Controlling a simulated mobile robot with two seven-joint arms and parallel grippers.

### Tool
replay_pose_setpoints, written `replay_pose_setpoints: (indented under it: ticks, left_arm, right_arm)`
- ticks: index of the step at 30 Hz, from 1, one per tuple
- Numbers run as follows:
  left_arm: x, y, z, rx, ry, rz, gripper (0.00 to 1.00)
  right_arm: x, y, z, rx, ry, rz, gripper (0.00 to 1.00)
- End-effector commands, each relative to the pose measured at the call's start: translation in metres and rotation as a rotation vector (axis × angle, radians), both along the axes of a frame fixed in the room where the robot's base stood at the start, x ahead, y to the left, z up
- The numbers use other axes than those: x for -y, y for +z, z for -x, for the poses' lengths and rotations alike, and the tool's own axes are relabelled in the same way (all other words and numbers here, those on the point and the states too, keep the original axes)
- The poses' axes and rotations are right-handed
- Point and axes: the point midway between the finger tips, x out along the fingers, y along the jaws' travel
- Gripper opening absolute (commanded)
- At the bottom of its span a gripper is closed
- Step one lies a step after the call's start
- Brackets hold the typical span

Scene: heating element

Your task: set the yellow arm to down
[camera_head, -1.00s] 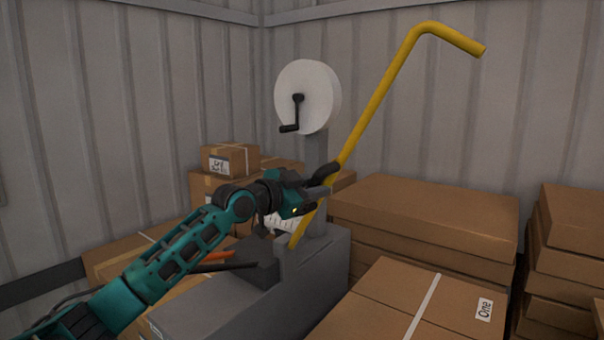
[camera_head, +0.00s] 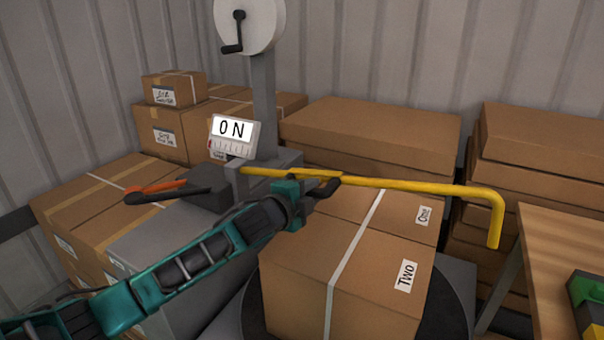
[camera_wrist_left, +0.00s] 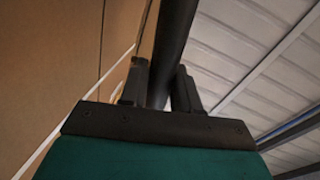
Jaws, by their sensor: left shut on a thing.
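The yellow arm (camera_head: 410,186) is a long bent bar on the grey machine (camera_head: 268,110). In the head view it lies nearly level, running right from its pivot end, with its tip bent downward. My left gripper (camera_head: 328,185) is shut on the yellow arm, a little right of the pivot. In the left wrist view the fingers (camera_wrist_left: 160,88) close around a dark bar-like shape. My right gripper is not in view.
A box marked "Two" (camera_head: 350,285) stands below the yellow arm. Several cartons (camera_head: 370,135) are stacked behind and at the right. A wooden table (camera_head: 565,265) is at the right edge. A white reel with a crank (camera_head: 247,25) tops the machine.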

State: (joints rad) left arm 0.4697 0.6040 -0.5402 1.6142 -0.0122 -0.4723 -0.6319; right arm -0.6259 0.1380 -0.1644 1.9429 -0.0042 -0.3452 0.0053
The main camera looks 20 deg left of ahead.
Motion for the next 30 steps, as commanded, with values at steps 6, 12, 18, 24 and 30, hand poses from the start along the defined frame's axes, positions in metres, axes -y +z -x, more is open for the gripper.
replay_pose_setpoints:
  ticks: [6, 12, 18, 24, 30]
  left_arm:
    - [0.004, -0.03, 0.001, 0.002, -0.002, -0.098, 0.0]
    - [0.004, -0.039, 0.001, 0.007, -0.001, -0.143, 0.0]
    - [0.004, -0.041, 0.001, 0.009, -0.001, -0.154, 0.0]
    - [0.003, -0.04, 0.001, 0.008, 0.0, -0.154, 0.0]
    - [0.003, -0.04, 0.0, 0.009, 0.002, -0.153, 0.43]
  right_arm:
    - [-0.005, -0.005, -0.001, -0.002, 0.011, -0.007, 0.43]
    - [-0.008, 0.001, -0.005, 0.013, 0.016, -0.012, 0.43]
    - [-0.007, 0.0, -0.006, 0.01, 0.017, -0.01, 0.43]
    - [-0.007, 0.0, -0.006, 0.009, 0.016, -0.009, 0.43]
    - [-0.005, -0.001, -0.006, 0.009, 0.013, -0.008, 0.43]
